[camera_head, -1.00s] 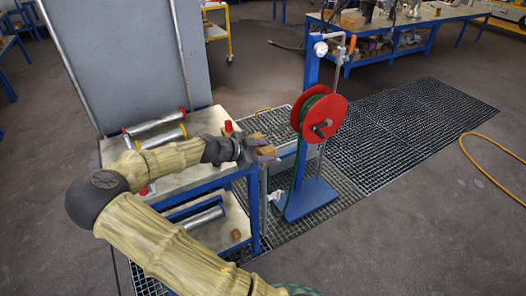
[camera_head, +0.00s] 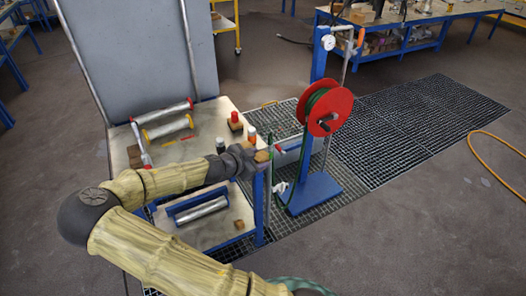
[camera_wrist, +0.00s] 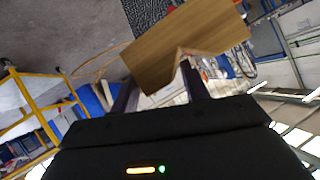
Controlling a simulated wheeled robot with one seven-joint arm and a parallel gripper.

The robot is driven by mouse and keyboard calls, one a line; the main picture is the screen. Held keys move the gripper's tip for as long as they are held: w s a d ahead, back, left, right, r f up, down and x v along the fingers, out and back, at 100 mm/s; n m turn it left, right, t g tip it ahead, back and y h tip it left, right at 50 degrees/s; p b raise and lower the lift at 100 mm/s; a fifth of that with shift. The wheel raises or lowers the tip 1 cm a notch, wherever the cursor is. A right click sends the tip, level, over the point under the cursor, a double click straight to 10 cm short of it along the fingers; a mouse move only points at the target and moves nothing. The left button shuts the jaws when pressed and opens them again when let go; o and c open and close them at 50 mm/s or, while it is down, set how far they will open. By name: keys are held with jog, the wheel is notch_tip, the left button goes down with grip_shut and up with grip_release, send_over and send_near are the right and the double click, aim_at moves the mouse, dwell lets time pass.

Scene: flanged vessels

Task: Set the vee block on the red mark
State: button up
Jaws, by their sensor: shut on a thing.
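The vee block is a brown wooden block with a V-shaped notch (camera_wrist: 185,42). It fills the upper middle of the wrist view, between my two fingers. In the head view, my gripper (camera_head: 255,158) is at the right edge of the workbench top, with the block (camera_head: 262,156) small at its tip. My gripper is shut on the block, which looks tilted in the wrist view. A small red strip (camera_head: 187,137) lies on the bench behind my forearm; I cannot tell whether it is the red mark.
The workbench (camera_head: 205,125) carries rollers in red and yellow holders (camera_head: 167,128), a red-topped piece (camera_head: 235,119), a dark bottle (camera_head: 220,145) and brown blocks (camera_head: 135,157). A hose reel (camera_head: 325,110) on a blue stand is close to the right. The bench middle has clear patches.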

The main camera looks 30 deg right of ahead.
jog(key=w+a+f+n+t+y, duration=0.2)
jog(key=a+f+n+t+y, duration=0.2)
jog(key=a+f+n+y, duration=0.2)
jog(key=w+a+f+n+t+y, duration=0.2)
jog(key=a+f+n+t+y, duration=0.2)
jog(key=a+f, duration=0.7)
jog(key=a+n+y, duration=0.1)
jog(key=n+y, duration=0.1)
jog(key=n, duration=0.2)
jog(key=shift+w+a, duration=0.2)
jog(key=shift+a, duration=0.1)
jog(key=shift+s+d+f, duration=0.3)
jog(key=shift+f, duration=0.15)
jog(key=shift+c, duration=0.2)
jog(key=shift+w+a+r, duration=0.3)
jog(key=shift+w+r, duration=0.05)
jog(key=shift+r, duration=0.2)
